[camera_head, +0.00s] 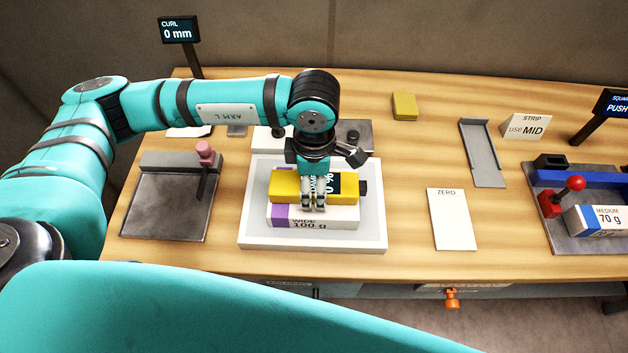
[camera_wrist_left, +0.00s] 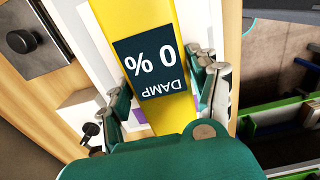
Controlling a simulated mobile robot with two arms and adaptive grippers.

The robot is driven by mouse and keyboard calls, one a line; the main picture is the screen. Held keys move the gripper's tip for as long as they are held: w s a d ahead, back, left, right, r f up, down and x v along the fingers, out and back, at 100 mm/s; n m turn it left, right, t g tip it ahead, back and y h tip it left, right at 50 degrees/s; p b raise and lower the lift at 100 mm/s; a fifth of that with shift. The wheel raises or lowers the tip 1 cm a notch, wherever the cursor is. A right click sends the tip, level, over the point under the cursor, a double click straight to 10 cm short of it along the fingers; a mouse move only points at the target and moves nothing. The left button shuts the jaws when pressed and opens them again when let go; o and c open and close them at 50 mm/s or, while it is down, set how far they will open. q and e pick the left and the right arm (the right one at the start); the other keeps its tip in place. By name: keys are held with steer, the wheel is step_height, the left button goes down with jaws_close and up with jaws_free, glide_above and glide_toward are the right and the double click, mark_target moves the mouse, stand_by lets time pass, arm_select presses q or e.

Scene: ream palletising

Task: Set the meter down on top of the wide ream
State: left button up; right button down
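The yellow meter (camera_head: 286,187) has a dark display reading "DAMP 0 %", which also faces up in the left wrist view (camera_wrist_left: 152,68). It lies level, directly over the wide ream (camera_head: 342,218), a white block with a purple end marked "WIDE 100 g". I cannot tell whether the meter touches the ream or hovers just above it. My left gripper (camera_head: 314,203) points down with its fingers on both sides of the meter, near its middle; it appears shut on it. The left gripper also shows in the wrist view (camera_wrist_left: 163,88). My right gripper is not in view.
The ream lies in a white tray (camera_head: 256,239). A grey plate with a pink-knobbed post (camera_head: 160,208) stands left. A white "ZERO" card (camera_head: 453,220), a grey channel (camera_head: 482,152) and a yellow block (camera_head: 404,106) lie right. A medium ream (camera_head: 598,218) sits far right.

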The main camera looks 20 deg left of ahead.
mark_target(314, 183)
arm_select(q)
steer(key=shift+o, duration=1)
steer(key=shift+r, duration=0.45)
step_height(314, 183, up, 11)
steer(key=b, duration=0.3)
steer(key=shift+r, duration=0.2)
